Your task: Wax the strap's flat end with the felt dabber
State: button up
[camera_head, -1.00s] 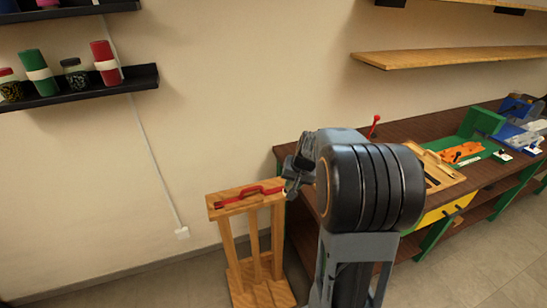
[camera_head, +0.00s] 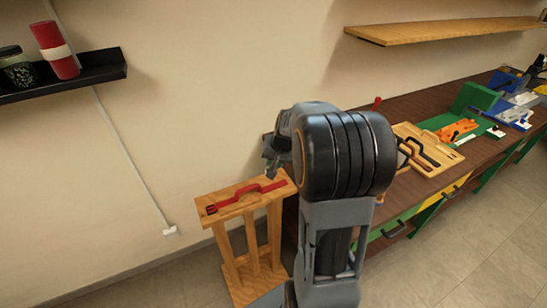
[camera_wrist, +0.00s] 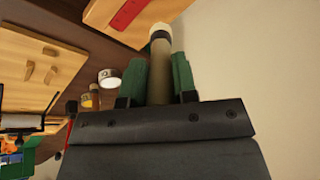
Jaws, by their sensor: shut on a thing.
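In the head view my gripper (camera_head: 272,165) is above the stand's right end, partly hidden by my arm.
A white tin (camera_wrist: 110,78) and a yellow container (camera_wrist: 90,100) show in the wrist view. A black wall shelf (camera_head: 95,72) hangs left. Floor left of the stand is clear.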

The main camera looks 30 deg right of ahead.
notch_tip(320, 180, down, 6)
jog(key=b, duration=0.3)
jog(key=shift+b, duration=0.35)
jog(key=shift+d+r, duration=0.1)
jog(key=shift+d, duration=0.25)
jog(key=shift+s+d+p, duration=0.15)
jog(key=shift+d+p, duration=0.05)
jog(key=shift+d, duration=1.75)
jog(key=shift+s+d+p, duration=0.15)
jog(key=shift+d, duration=1.75)
jog(key=shift+a, duration=0.85)
jog(key=shift+w+a, duration=0.15)
jog(key=shift+a, duration=1.35)
jog(key=shift+w+a, duration=0.15)
jog(key=shift+a, duration=1.3)
jog(key=r+p, duration=0.2)
jog(key=r, duration=0.1)
jog(key=shift+a+r, duration=0.1)
jog(key=shift+a, duration=0.25)
jog(key=shift+r+p, duration=1.65)
jog(key=shift+r, duration=0.75)
